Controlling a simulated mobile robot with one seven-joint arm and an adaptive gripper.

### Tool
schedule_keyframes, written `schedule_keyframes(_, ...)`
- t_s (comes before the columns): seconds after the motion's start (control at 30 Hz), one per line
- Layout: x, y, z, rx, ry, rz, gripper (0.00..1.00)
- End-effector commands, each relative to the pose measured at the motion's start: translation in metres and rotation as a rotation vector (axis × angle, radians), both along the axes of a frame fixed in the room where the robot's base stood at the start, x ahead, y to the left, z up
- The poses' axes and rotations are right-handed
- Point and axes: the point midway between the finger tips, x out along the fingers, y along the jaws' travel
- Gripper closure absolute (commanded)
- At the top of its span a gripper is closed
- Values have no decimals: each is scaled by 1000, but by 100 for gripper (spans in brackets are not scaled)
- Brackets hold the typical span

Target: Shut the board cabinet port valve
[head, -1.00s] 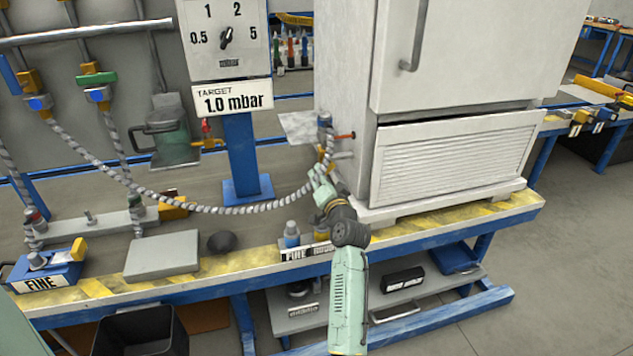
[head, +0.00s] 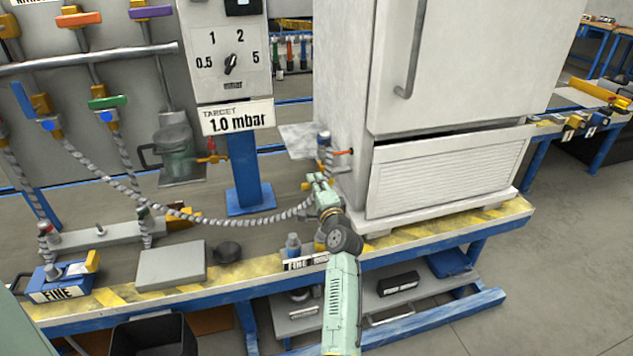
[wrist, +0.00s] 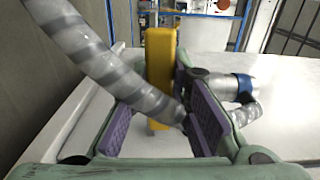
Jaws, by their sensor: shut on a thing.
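The board cabinet (head: 440,80) is a tall white box on the bench. Its port (head: 325,150), with a grey hose fitting, is low on its left side. My gripper (head: 318,181) is beside the port, near the cabinet's lower left corner. In the wrist view, the yellow valve handle (wrist: 160,62) stands upright between my purple-padded fingers (wrist: 158,108). My gripper is shut on this handle. The striped grey hose (wrist: 110,70) crosses in front and hides part of the handle and grip. A grey fitting with a blue band (wrist: 240,85) is to the right of the fingers.
The hose (head: 245,216) sags across the bench to a wall manifold with coloured handles at left. A gauge board marked "TARGET 1.0 mbar" (head: 236,118) stands left of the cabinet. A grey plate (head: 171,265) and a dark round knob (head: 228,250) lie near the front edge.

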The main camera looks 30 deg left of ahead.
Motion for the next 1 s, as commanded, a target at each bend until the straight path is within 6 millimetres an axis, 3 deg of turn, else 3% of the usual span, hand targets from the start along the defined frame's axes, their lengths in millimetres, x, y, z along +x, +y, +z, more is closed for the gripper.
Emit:
schedule_keyframes(0.6,0,0,2,33,37,-1,100)
schedule_keyframes(0.63,0,0,2,33,37,-1,82)
schedule_keyframes(0.93,0,0,2,31,34,-1,62)
schedule_keyframes(1.0,0,0,2,31,34,-1,62)
